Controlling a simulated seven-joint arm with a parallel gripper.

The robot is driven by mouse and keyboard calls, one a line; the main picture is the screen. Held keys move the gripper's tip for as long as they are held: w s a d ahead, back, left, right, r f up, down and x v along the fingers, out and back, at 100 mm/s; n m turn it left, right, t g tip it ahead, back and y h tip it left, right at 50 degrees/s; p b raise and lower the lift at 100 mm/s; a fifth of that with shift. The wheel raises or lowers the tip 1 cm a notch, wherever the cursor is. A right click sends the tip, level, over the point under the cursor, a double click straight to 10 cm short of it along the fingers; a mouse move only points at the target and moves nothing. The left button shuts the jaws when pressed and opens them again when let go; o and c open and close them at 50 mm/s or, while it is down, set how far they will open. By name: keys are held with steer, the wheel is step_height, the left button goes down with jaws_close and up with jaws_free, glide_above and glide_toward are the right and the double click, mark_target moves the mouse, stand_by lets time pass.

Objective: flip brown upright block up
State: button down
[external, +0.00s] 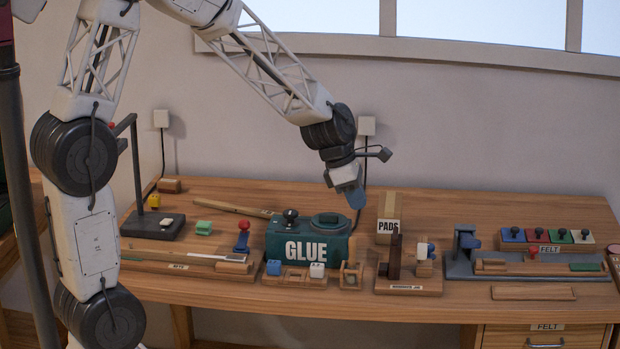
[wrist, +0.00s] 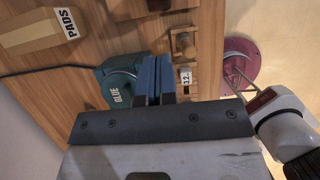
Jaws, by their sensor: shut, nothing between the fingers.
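The dark brown upright block (external: 395,258) stands on a small labelled wooden base (external: 412,291) right of the glue box in the external view. Beside it on the base are a white and blue piece (external: 424,250) and a small wooden block. My gripper (external: 357,203) is up and to the left of the block, above the right end of the glue box, pointing down. Its blue fingers (wrist: 157,80) are together in the wrist view, with nothing held. In the wrist view, the base shows only in part at the top edge, and I cannot make out the brown block clearly.
The green glue box (external: 307,242) is under and left of my gripper. The tan pads box (external: 388,208) stands behind the brown block. A small wooden frame (external: 351,275) sits left of the base. A grey tray (external: 458,268) lies to the right. The table's front strip is mostly clear.

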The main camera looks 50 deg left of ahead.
mark_target(391, 253)
steer(key=w+d+f, duration=0.4)
steer(key=f, duration=0.1)
steer(key=shift+w+d+f, duration=0.2)
steer(key=shift+w+f, duration=0.05)
steer(key=shift+f, duration=0.15)
steer(key=shift+d, duration=0.1)
stand_by(0.3)
